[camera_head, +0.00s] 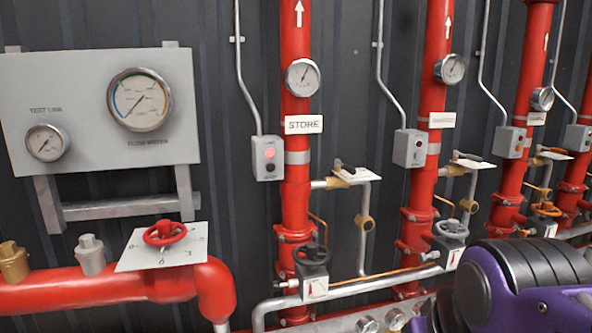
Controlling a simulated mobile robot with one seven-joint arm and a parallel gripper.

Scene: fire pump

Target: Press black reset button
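A grey control box (260,165) hangs beside the red riser marked "STORE". It carries a pinkish-red round button or lamp (268,154) on top and a black button (270,168) below. Similar grey boxes stand by the other risers, one in the middle (403,148) and one further right (506,142); their small buttons are hard to make out. Part of my purple and black arm shows at the lower right, well below and to the right of the "STORE" box. My gripper is not in view.
A gauge panel (90,75) is at the left, above a thick red pipe (110,291) with a red handwheel (165,233). Valves, including a dark handwheel (312,254), stick out from the risers below the boxes. The space before the "STORE" box looks clear.

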